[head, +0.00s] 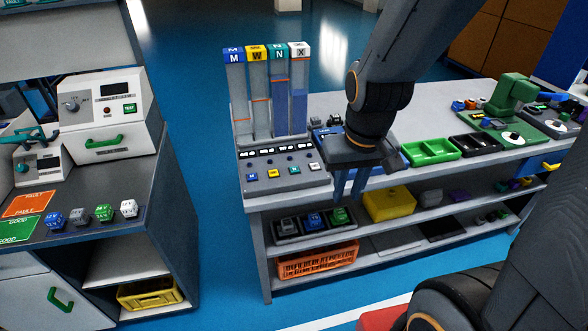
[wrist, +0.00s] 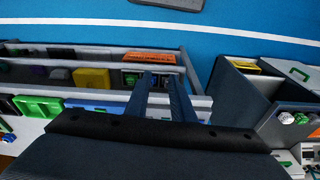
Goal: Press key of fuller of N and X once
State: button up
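Four upright gauge columns stand on the bench in the head view, topped M, W, N and X. The N column (head: 280,108) has a teal cap, and the X column (head: 299,112) a white cap. Blue fill shows in both and appears higher in N. The panel below holds a teal key (head: 294,172) and a white key (head: 314,168), beside a blue key (head: 254,177) and a yellow key (head: 274,174). Key letters are too small to read. My gripper (head: 350,190) points down, empty and open with a narrow gap, right of the panel and apart from the keys.
Green (head: 432,151) and black (head: 475,146) trays lie right of my gripper. The shelf below holds a yellow box (head: 388,204) and an orange crate (head: 318,261). A second bench with several small cubes stands left; blue floor is clear between benches.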

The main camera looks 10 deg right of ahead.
grip_shut()
dwell(1.4)
